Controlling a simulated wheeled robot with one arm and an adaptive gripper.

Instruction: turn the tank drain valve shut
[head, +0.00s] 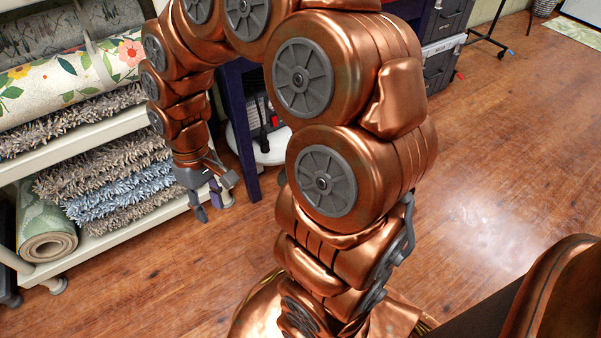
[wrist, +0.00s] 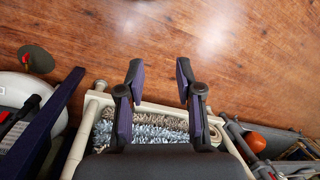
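A white rounded body (head: 268,148), possibly the tank, sits low behind a dark blue post, partly hidden by the post and my arm. In the wrist view the white body (wrist: 30,95) is at the left edge, cut off by the frame. My gripper (head: 214,197) hangs left of the post, in front of the shelf. In the wrist view my gripper (wrist: 159,72) has its fingers apart with nothing between them, well right of the disc.
A cream shelf (head: 110,238) with rolled and folded rugs stands at the left, close to my gripper. The dark blue post (head: 242,140) stands between my gripper and the white body. Wooden floor (head: 500,150) is clear at the right.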

